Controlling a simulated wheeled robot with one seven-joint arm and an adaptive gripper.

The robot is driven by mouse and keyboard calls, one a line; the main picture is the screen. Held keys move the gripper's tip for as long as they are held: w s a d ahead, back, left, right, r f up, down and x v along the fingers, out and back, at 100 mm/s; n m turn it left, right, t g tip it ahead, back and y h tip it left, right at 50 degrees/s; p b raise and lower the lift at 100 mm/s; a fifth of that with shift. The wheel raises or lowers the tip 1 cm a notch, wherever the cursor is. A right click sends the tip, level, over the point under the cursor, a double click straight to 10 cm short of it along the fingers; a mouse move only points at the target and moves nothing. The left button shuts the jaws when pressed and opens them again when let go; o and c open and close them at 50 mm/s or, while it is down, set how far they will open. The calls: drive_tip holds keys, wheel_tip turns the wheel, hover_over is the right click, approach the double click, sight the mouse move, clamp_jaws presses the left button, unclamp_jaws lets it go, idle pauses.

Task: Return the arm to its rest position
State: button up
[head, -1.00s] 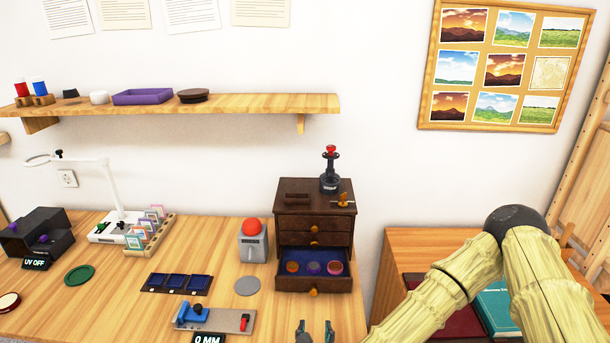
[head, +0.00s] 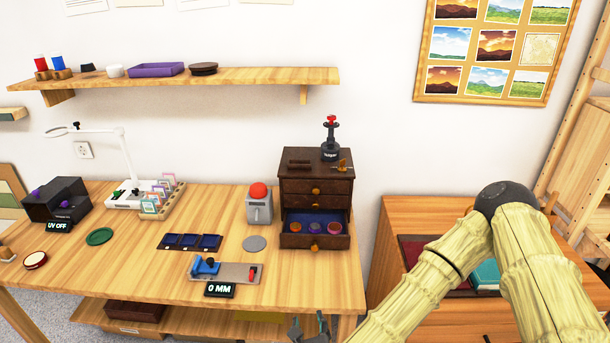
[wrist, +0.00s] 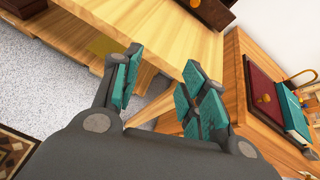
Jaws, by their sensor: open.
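My gripper (head: 309,328) shows at the bottom edge of the head view, just in front of the workbench's front edge. In the wrist view my gripper (wrist: 160,88) is open, its teal-padded fingers apart with nothing between them. My arm, with pale ridged links and a dark joint, fills the lower right of the head view.
The wooden workbench (head: 130,275) carries a dark drawer cabinet (head: 318,186) with its lowest drawer open, and a blue-and-grey gauge (head: 225,271) near its front edge. A wooden side cabinet (head: 395,310) with a red book (wrist: 265,95) and a teal book (wrist: 291,112) stands to the right. Floor (wrist: 45,75) shows at left.

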drive_tip(key=s+d+f+n+g+y, duration=0.1)
drive_tip(key=s+d+f+n+g, duration=0.15)
drive_tip(key=s+f+n, duration=0.55)
drive_tip(key=s+d+f+n+g+y, duration=0.1)
drive_tip(key=s+d+f+n+g, duration=0.1)
drive_tip(key=s+f+n+g, duration=0.45)
drive_tip(key=s+d+f+n+g+h, duration=0.1)
drive_tip(key=s+d+f+n, duration=0.1)
drive_tip(key=s+d+n, duration=0.3)
drive_tip(key=s+d+f+n+g+h, duration=0.1)
drive_tip(key=s+d+n, duration=0.4)
drive_tip(key=d+n, duration=0.7)
wheel_tip(320, 180, down, 2)
drive_tip(key=shift+s+f+n+g+h, duration=0.1)
drive_tip(key=shift+s+n+g+h, duration=0.2)
drive_tip(key=shift+g, duration=0.5)
